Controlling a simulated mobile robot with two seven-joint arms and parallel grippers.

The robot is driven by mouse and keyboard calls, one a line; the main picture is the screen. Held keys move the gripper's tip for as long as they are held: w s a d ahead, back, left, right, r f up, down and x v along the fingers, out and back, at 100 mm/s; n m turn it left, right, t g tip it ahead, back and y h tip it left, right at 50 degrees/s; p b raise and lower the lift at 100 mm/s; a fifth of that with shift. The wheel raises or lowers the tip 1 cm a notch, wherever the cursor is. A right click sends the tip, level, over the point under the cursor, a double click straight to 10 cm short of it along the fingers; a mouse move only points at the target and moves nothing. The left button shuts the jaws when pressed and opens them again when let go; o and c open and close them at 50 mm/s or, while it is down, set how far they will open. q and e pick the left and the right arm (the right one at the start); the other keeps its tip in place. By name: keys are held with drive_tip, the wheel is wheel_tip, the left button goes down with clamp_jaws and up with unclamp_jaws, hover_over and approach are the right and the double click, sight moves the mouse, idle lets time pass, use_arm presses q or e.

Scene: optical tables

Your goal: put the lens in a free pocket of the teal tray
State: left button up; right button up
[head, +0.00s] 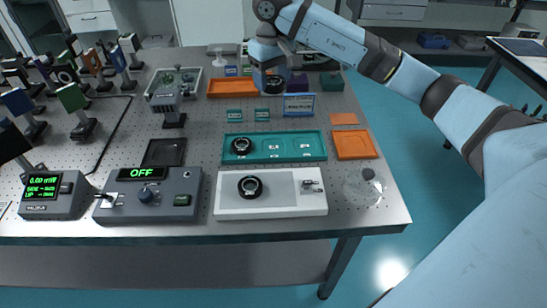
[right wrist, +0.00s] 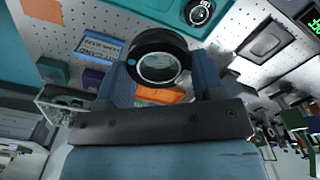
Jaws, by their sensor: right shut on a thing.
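My right gripper (head: 270,80) is over the back part of the table, shut on a lens in a black ring mount (right wrist: 158,62). In the right wrist view the ring sits between the two fingers. In the head view this lens (head: 273,86) is partly hidden by the gripper. The teal tray (head: 275,159) lies nearer the front, apart from the gripper. Its left pocket holds a black-ringed lens (head: 241,146); its middle and right pockets look empty. The tray also shows at the top of the right wrist view (right wrist: 160,10). My left gripper is not seen.
A white-grey fixture (head: 285,205) with a black ring (head: 250,187) stands in front of the tray. An orange tray (head: 355,146) is at its right. A blue sign (head: 299,105) and small teal blocks (head: 262,115) stand behind it. Mounted optics crowd the left.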

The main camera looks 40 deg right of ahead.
drive_tip(key=shift+f, duration=0.5)
hover_over(272, 146)
wheel_tip(272, 146, down, 14)
drive_tip(key=shift+d+f, duration=0.1)
drive_tip(key=shift+f, duration=0.1)
wheel_tip(272, 146, down, 4)
drive_tip(key=shift+f, duration=0.2)
drive_tip(key=shift+f, duration=0.2)
drive_tip(key=o, duration=0.9)
drive_tip(key=shift+o, duration=0.2)
